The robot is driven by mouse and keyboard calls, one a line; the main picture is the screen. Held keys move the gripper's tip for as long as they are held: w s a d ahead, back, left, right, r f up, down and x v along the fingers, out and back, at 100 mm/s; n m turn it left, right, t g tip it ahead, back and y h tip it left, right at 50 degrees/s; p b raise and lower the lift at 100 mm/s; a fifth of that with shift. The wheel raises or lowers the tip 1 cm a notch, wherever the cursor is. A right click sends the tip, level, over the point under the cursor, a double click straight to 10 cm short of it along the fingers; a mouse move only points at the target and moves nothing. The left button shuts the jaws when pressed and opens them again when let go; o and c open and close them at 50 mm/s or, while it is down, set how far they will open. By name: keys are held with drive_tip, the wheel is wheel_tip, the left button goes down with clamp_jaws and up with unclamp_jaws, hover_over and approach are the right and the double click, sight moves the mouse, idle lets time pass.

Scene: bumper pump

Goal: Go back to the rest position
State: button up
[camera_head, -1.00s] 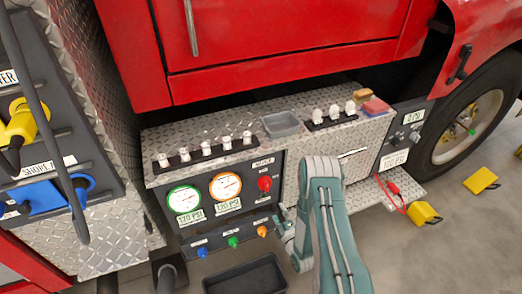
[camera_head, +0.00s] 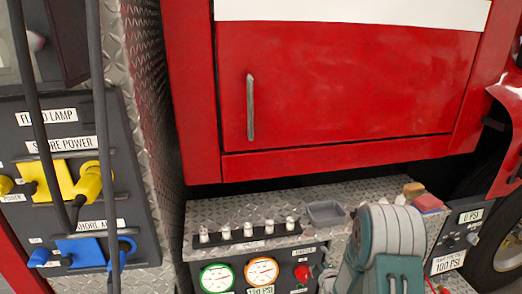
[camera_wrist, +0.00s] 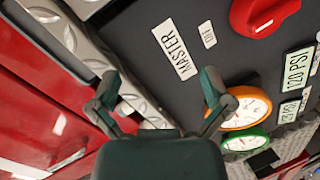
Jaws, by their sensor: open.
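My gripper (camera_wrist: 160,88) is open and empty in the wrist view, its two fingers spread apart. It faces the dark pump panel (camera_wrist: 160,15), with the MASTER label (camera_wrist: 174,50) beyond the fingers. A red knob (camera_wrist: 262,14) is at the upper right of that view. An orange-rimmed gauge (camera_wrist: 247,108) lies behind the right finger, which overlaps its edge. In the head view my teal arm is at the bottom right, and the gripper is out of view. The red knob (camera_head: 302,273) and the green-rimmed gauge (camera_head: 215,278) show at the bottom.
The diamond-plate bumper (camera_head: 280,196) carries a row of white-topped switches (camera_head: 247,231), a grey tray (camera_head: 325,212) and a red block (camera_head: 427,203). A red door (camera_head: 330,95) rises behind. A power panel (camera_head: 60,150) with yellow and blue plugs and hanging cables stands left.

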drive_tip(key=s+r+m+g+h, duration=0.15)
drive_tip(key=s+r+m, duration=0.3)
drive_tip(key=r, duration=0.55)
drive_tip(key=s+r+m+g+h, duration=0.1)
drive_tip(key=s+r+m+g, duration=0.3)
drive_tip(key=r, duration=0.6)
drive_tip(key=s+a+r+m+g, duration=0.1)
drive_tip(key=s+r+m+g, duration=0.1)
drive_tip(key=s, duration=1.1)
drive_tip(key=s+a+r+m+g, duration=0.2)
drive_tip(key=s+r+m, duration=0.2)
drive_tip(key=s, duration=0.9)
drive_tip(key=shift+v, duration=0.95)
drive_tip(key=shift+w+a, duration=0.1)
drive_tip(key=shift+w, duration=0.05)
drive_tip(key=c, duration=0.6)
drive_tip(key=shift+o, duration=0.2)
